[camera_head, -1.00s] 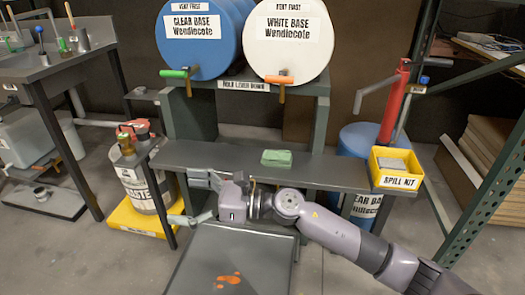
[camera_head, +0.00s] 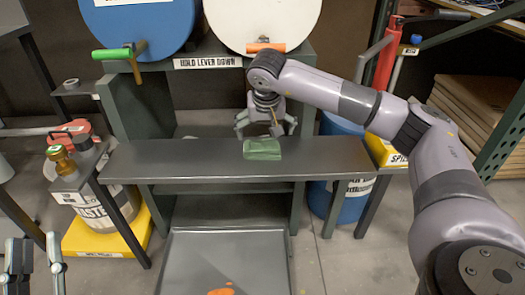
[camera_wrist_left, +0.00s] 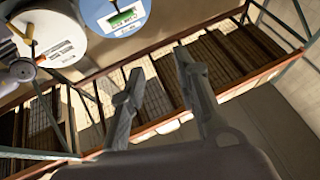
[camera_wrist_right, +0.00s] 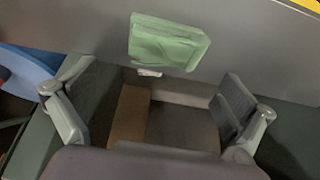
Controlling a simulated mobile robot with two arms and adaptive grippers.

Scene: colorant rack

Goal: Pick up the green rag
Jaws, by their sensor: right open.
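The green rag (camera_head: 262,149) lies folded on the grey shelf (camera_head: 330,160) in front of the two drums. My right gripper (camera_head: 267,130) is just behind the rag in the head view, pointing down with its fingers spread. In the right wrist view the rag (camera_wrist_right: 168,43) lies beyond the open fingers of the right gripper (camera_wrist_right: 150,115), not between them. My left gripper (camera_head: 38,265) shows at the lower left of the head view, away from the rag. In the left wrist view the left gripper (camera_wrist_left: 160,80) has its fingers apart with nothing between them.
A blue drum (camera_head: 140,30) and a white drum (camera_head: 262,20) with levers stand above the shelf. The yellow spill kit bin (camera_head: 385,150) is at the shelf's right end, partly behind my right arm. A waste container (camera_head: 105,210) stands at left. The shelf left of the rag is clear.

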